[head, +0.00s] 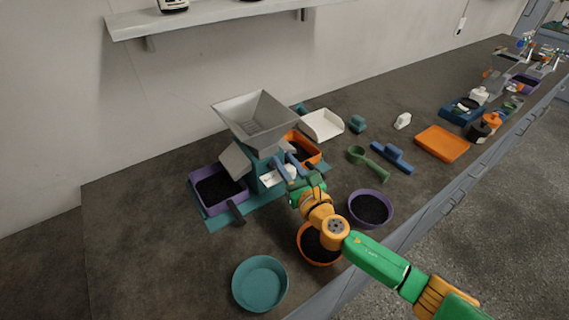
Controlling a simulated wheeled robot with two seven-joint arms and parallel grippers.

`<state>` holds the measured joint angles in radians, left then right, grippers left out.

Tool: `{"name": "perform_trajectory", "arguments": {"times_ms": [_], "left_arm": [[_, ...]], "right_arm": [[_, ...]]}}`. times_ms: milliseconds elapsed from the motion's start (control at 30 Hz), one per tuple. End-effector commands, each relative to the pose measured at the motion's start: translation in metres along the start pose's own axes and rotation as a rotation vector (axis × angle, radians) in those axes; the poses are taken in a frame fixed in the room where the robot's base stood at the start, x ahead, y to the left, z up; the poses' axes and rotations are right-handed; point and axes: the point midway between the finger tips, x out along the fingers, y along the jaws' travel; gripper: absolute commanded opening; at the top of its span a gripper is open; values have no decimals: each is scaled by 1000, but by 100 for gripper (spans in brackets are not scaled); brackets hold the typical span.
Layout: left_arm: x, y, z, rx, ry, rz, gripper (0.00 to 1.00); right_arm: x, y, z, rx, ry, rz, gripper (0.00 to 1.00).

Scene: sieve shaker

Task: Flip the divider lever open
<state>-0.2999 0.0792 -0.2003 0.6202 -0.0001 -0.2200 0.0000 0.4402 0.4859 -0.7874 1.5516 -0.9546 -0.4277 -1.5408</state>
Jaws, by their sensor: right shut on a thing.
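The sieve shaker stands on the bench with a grey hopper (257,118) on top and a teal body (262,178) below. A small white part (279,175) and blue pieces (293,164) show at its front right side. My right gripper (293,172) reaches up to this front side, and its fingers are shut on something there. The thing between the fingers is small and largely hidden; it appears to be the divider lever. The lever's position cannot be told. My left gripper is not in view.
A purple bin (194,197) with dark material is left of the shaker, an orange bin (312,152) right. An orange bowl (303,246) lies beneath my right arm, a purple bowl (389,207) beside it. A teal dish (260,284) is in front. The bench's left end is clear.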

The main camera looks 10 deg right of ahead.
Motion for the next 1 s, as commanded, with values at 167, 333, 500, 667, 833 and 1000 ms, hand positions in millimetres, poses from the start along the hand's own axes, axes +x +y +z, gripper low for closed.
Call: {"name": "perform_trajectory", "arguments": {"times_ms": [167, 333, 500, 667, 833, 1000], "left_arm": [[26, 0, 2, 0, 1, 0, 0], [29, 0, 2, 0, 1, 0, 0], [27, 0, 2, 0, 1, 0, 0], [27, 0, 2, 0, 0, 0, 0], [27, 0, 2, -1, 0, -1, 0], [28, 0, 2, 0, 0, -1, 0]], "right_arm": [[5, -6, -5, -4, -5, 178, 0], [5, -6, -1, 1, -1, 239, 0], [5, -5, 0, 2, 0, 240, 0], [5, -5, 0, 1, 0, 240, 56], [5, -5, 0, 1, -1, 239, 59], [4, -6, 0, 1, -1, 239, 59]]}}
